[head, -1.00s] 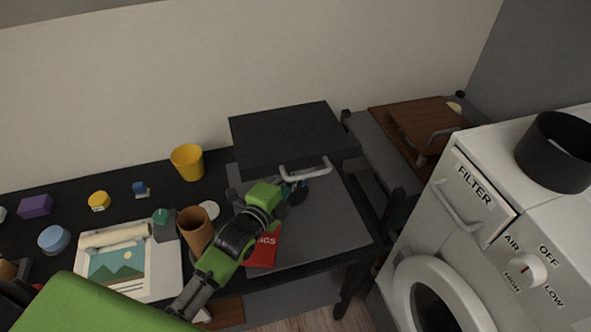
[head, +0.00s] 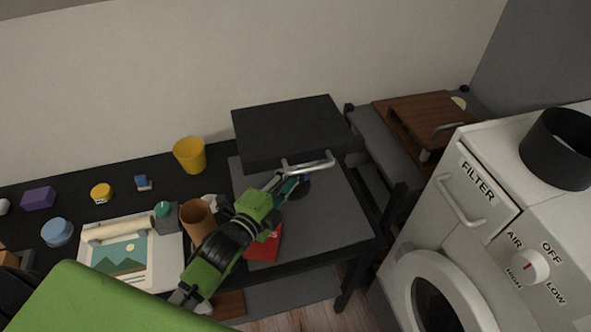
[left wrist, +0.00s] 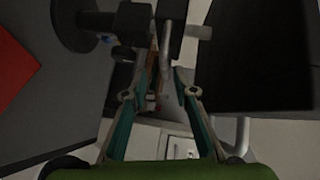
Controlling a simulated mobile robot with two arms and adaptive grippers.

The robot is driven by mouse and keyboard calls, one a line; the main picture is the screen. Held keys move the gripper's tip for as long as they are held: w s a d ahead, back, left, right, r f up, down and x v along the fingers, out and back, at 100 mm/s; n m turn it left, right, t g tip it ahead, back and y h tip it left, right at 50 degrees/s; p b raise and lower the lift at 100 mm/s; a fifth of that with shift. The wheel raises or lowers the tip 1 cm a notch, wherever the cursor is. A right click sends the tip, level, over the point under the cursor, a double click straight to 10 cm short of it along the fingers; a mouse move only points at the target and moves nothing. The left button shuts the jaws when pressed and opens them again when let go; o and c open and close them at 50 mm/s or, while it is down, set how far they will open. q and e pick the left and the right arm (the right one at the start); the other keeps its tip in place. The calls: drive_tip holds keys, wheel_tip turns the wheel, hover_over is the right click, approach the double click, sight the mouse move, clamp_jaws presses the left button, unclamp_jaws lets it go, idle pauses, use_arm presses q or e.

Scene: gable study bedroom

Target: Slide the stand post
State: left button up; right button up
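A black box-like top (head: 290,130) with a silver handle (head: 308,168) along its front edge stands over a grey board on the desk. A dark round piece (head: 303,188), perhaps the stand's base, shows below the handle; the left wrist view shows a dark disc (left wrist: 78,24) joined to black blocks (left wrist: 133,22). I cannot tell clearly which part is the post. My left gripper (head: 284,184) is just below the handle's left end. In the left wrist view its teal fingers (left wrist: 163,78) are apart, with a silver bar (left wrist: 167,48) beyond or between the tips; contact is unclear. My right gripper is out of view.
A brown cup (head: 197,222) and a red book (head: 264,244) are close to my left arm. A yellow cup (head: 190,155) and several small items stand on the black desk (head: 115,205). A white machine (head: 460,235) stands at the right, with a brown wooden box (head: 425,118) behind it.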

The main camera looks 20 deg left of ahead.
use_arm(q)
drive_tip(key=shift+v, duration=1.65)
